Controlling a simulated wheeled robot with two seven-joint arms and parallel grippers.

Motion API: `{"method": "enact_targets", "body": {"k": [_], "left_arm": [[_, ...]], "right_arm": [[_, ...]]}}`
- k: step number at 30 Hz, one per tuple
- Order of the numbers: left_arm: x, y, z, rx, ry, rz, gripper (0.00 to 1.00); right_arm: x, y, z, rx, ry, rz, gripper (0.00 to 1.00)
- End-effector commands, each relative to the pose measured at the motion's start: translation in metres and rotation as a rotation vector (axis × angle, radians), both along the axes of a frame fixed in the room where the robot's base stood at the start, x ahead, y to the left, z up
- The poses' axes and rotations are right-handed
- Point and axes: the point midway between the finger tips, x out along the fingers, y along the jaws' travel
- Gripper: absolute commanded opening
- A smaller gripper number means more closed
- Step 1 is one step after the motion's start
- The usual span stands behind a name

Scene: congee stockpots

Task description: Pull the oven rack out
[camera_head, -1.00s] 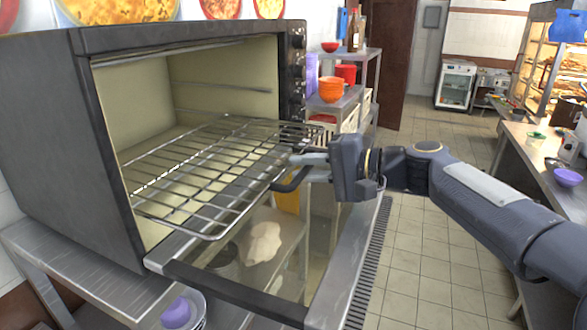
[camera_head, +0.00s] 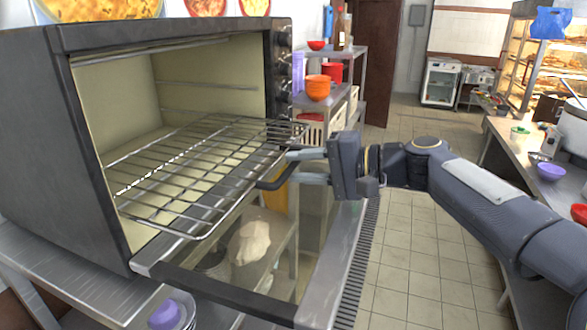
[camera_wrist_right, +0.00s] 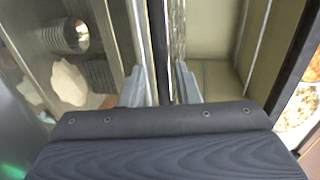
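The wire oven rack (camera_head: 205,175) lies level and sticks partly out of the open oven (camera_head: 38,130), above its lowered glass door (camera_head: 320,262). A dark handle (camera_head: 268,186) is at the rack's front edge. My right gripper (camera_head: 292,167) is at this handle, its two fingers apart. In the right wrist view, the fingers (camera_wrist_right: 160,68) stand on either side of the dark bar (camera_wrist_right: 158,40), with gaps showing. My left gripper is not in view.
A steel table (camera_head: 65,265) stands under the oven, with a purple bowl (camera_head: 165,315) low in front. A shelf with orange bowls (camera_head: 318,88) stands behind my right gripper. A counter (camera_head: 520,150) is at the right; the tiled floor between is clear.

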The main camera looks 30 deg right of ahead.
Motion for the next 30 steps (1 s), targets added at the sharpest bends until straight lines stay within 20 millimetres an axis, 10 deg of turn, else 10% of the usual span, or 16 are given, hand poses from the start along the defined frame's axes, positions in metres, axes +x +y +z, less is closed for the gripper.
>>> {"method": "enact_targets", "body": {"k": [11, 30], "left_arm": [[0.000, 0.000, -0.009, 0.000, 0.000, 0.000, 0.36], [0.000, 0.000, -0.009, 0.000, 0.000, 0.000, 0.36]], "right_arm": [[-0.042, -0.033, 0.010, -0.002, 0.000, -0.002, 0.29], [-0.044, -0.034, 0.011, -0.001, 0.001, 0.000, 0.29]]}}
